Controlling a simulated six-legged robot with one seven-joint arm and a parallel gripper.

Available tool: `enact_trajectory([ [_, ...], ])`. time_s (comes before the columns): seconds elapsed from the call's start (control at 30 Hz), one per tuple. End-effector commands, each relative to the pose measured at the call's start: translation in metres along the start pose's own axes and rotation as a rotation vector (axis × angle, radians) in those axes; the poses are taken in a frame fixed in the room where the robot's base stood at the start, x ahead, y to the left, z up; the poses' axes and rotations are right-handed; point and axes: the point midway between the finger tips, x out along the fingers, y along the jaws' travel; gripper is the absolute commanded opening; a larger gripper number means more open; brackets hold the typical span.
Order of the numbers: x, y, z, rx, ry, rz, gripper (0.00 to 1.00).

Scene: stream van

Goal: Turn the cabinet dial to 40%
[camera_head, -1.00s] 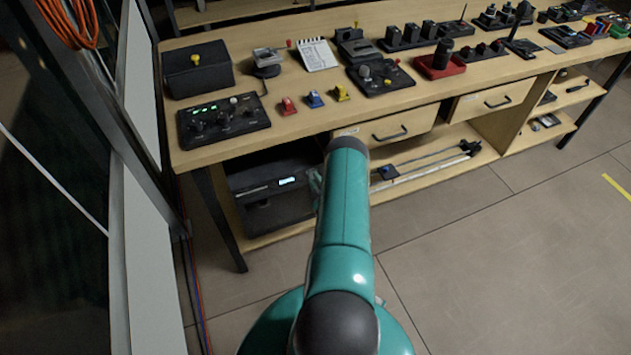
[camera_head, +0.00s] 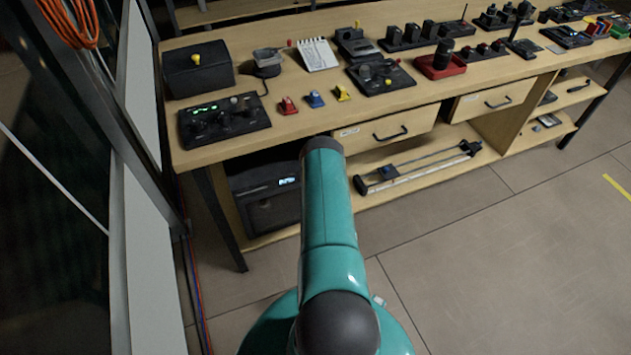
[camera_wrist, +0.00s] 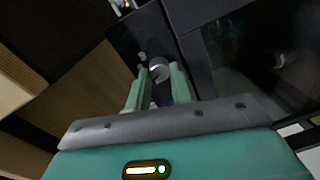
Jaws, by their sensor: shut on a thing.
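The dark cabinet (camera_head: 272,212) stands on the lower shelf under the left part of the workbench, with a small lit display (camera_head: 288,181) on its front. My arm covers its right side, so the dial and my gripper are hidden in the head view. In the wrist view, a round grey dial (camera_wrist: 160,74) sits on the dark cabinet front (camera_wrist: 127,35). My gripper (camera_wrist: 159,68) has its two pale green fingers on either side of the dial and is shut on it. The dial's marks and any percentage are too small to read.
The wooden bench top (camera_head: 300,125) above holds several control boxes and coloured switches. A long rail tool (camera_head: 415,170) lies on the lower shelf to the right of my arm. A bench leg (camera_head: 222,220) stands left of the cabinet. The floor in front is clear.

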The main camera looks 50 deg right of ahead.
Motion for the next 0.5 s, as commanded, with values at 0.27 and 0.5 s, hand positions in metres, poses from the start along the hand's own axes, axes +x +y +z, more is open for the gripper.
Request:
enact_trajectory([
  [0.27, 0.0001, 0.0005, 0.0004, 0.001, 0.0, 0.001, 0.44],
  [0.5, -0.0006, 0.0001, 0.0002, 0.001, 0.0, 0.0, 0.44],
])
